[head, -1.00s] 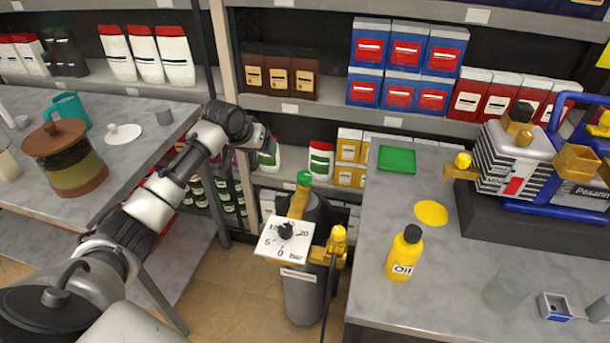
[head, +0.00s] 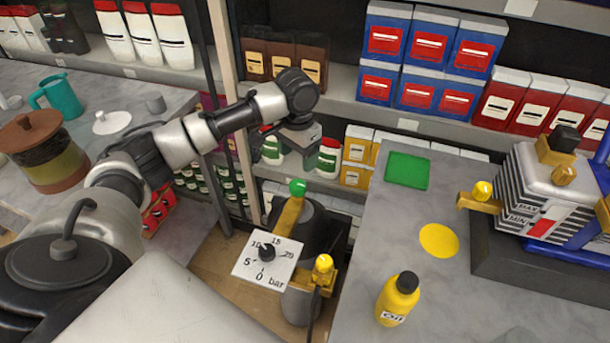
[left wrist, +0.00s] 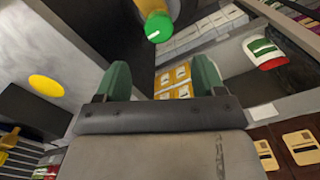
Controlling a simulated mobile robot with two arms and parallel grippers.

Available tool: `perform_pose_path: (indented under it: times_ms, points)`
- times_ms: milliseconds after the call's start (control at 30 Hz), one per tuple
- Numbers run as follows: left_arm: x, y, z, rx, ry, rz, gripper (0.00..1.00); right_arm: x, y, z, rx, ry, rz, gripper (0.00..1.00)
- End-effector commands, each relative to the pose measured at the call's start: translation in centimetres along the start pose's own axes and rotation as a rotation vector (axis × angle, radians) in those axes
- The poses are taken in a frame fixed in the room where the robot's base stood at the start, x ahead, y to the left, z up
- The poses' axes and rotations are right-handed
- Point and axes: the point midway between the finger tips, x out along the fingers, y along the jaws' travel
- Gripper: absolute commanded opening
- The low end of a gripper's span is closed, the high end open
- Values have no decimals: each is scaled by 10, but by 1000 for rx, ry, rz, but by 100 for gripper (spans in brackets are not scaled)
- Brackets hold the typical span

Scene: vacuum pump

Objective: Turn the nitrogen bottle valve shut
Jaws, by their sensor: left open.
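The nitrogen bottle (head: 298,308) is a dark grey cylinder standing on the floor between the two tables. On its top sits a green round valve knob (head: 297,188) on a brass-coloured fitting. The knob also shows at the top of the left wrist view (left wrist: 159,27). My left gripper (head: 298,140) is above and behind the knob in the head view, apart from it. In the left wrist view its two green fingers (left wrist: 162,80) are spread, with nothing between them; the knob lies beyond the fingertips. My right gripper is not in view.
A pressure gauge plate (head: 250,268) and a yellow-knobbed valve (head: 323,264) stick out from the bottle's front. The right table (head: 375,245) carries a yellow oil bottle (head: 397,300), a green pad (head: 407,171) and the pump (head: 545,195). Stocked shelves stand behind.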

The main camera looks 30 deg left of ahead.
Motion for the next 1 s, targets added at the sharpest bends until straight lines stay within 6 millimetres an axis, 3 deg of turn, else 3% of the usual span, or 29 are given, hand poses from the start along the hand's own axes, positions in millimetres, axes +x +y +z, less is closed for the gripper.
perform_pose_path:
  times_ms: [133,267,500,667,967,1000]
  points:
    - [24,0,1,-1,-6,-1,69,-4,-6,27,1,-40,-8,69]
    - [50,0,2,-1,-6,0,69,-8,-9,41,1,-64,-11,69]
    - [88,0,0,-1,-2,1,69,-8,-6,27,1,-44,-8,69]
    - [99,0,0,0,0,-1,69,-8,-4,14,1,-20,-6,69]
    - [101,0,0,0,1,-1,69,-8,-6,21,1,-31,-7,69]
    - [101,0,0,0,0,-1,63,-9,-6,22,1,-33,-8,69]
